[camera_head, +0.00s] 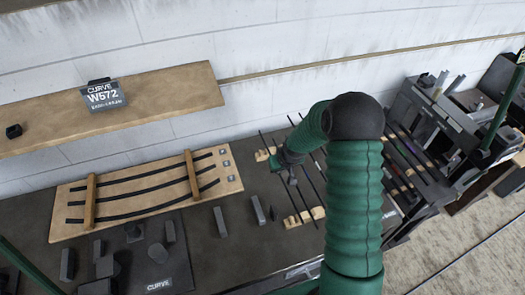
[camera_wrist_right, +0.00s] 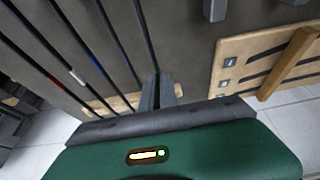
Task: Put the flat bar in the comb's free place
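The comb shows as pale wooden toothed strips on the dark bench: a near strip (camera_head: 303,217) and a far strip (camera_head: 265,154), partly hidden by my right arm. Thin dark flat bars (camera_head: 310,172) lie across them. In the right wrist view, a wooden strip (camera_wrist_right: 125,102) carries several bars, some with red, white or blue marks. My right gripper (camera_head: 287,168) points down at the far strip. Its fingers (camera_wrist_right: 157,90) are close together over the strip, and one bar (camera_wrist_right: 142,35) runs up to them. I cannot tell whether they grip it. My left gripper is out of view.
A wooden board (camera_head: 140,190) with curved dark strips and two crosspieces lies left of the comb. Small dark blocks (camera_head: 220,220) stand in front of it. A wall shelf (camera_head: 165,98) bears a sign (camera_head: 103,96). Grey machinery (camera_head: 440,115) stands at the right.

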